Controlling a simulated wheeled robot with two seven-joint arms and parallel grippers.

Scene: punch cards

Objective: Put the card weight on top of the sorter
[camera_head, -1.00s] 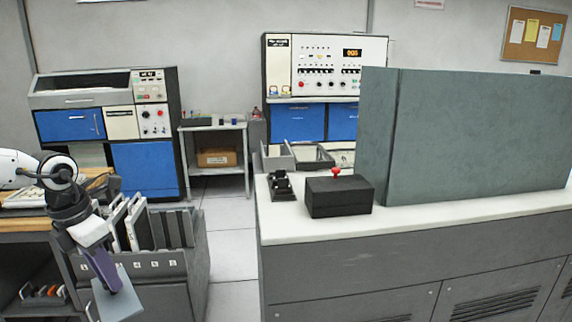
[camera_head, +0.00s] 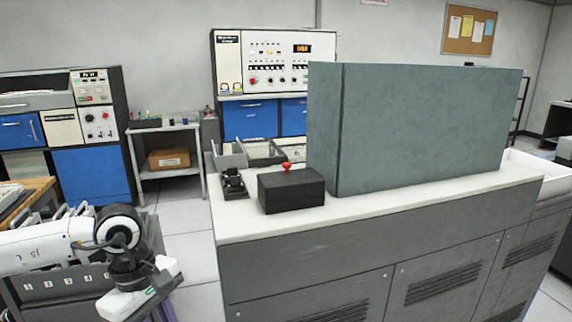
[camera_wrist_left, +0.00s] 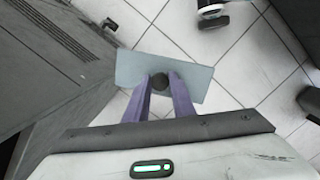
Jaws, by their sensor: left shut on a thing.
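The card weight, a pale blue-grey flat plate (camera_wrist_left: 133,68) with a dark round knob (camera_wrist_left: 160,81), is in the left wrist view. My left gripper (camera_wrist_left: 160,92) has its purple fingers shut on the knob, with the plate held above the tiled floor. In the head view my left gripper (camera_head: 162,311) is at the bottom left edge and the plate is out of sight. The long grey cabinet with a white top (camera_head: 400,205), which seems to be the sorter, stands to its right. My right gripper is not in view.
On the white top are a black box with a red knob (camera_head: 291,192), a small black device (camera_head: 234,185) and a tall grey-green block (camera_head: 420,130). A numbered grey rack (camera_head: 65,285) stands behind my left arm. The front strip of the top is clear.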

